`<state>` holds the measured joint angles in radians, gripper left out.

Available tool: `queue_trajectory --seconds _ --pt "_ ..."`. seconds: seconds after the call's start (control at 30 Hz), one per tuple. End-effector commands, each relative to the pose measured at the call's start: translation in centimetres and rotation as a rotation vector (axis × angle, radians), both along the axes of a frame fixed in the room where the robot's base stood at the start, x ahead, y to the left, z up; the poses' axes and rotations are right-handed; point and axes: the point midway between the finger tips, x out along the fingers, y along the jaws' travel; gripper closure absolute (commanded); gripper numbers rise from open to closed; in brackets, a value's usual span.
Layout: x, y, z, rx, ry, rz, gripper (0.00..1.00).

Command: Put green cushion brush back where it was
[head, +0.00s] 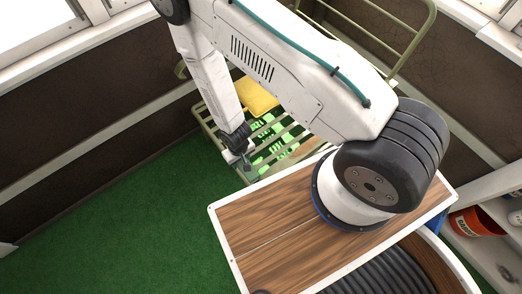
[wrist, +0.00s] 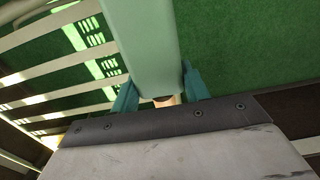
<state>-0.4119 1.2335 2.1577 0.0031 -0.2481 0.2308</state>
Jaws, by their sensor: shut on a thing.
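The green cushion brush (wrist: 142,45) is a long pale green piece in the wrist view. It runs up from between the teal fingers of my gripper (wrist: 160,95), which is shut on it. A small tan bit shows between the fingers. In the head view my gripper (head: 243,160) is beside the front edge of a slatted bench (head: 228,127). I cannot make out the brush clearly there. In the wrist view the brush is in front of the bench slats (wrist: 45,35) and the green floor; I cannot tell whether it touches either.
A yellow cushion (head: 257,95) lies on the bench's far part. Bright sun patches fall through the slats. Green carpet (head: 130,210) is open to the left. An orange bucket (head: 474,222) stands on a white shelf (head: 475,250) at right. Dark walls enclose the corner.

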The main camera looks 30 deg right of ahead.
Motion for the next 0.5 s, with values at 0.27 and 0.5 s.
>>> queue_trajectory --seconds 0.27,0.5 --pt "-0.9 -1.0 -2.0 0.002 -0.004 0.011 0.76" --pt "3.9 -5.3 -2.5 0.002 -0.006 0.01 0.76"
